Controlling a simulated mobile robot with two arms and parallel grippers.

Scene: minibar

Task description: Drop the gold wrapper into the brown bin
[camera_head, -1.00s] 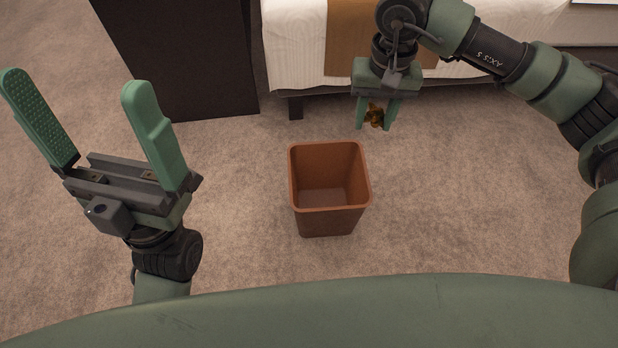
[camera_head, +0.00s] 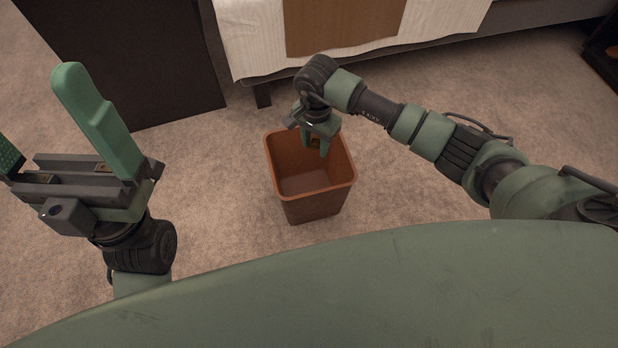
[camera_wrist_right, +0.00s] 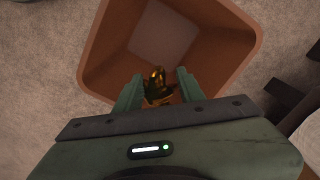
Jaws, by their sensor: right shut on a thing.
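The brown bin (camera_head: 300,207) stands upright on the carpet, open at the top and empty as far as I can see. My right gripper (camera_head: 316,148) points down over the bin's far right part. It is shut on the gold wrapper (camera_head: 314,142), which is mostly hidden by the fingers in the head view. In the right wrist view the crumpled gold wrapper (camera_wrist_right: 157,88) sits between the two green fingers, with the bin (camera_wrist_right: 105,62) opening around and below it. My left gripper (camera_head: 45,115) is open and empty at the left, away from the bin.
A bed (camera_head: 430,22) with white and brown covers stands behind the bin. A dark cabinet (camera_head: 130,60) is at the back left. A dark piece of furniture (camera_head: 603,50) shows at the far right. Carpet around the bin is clear.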

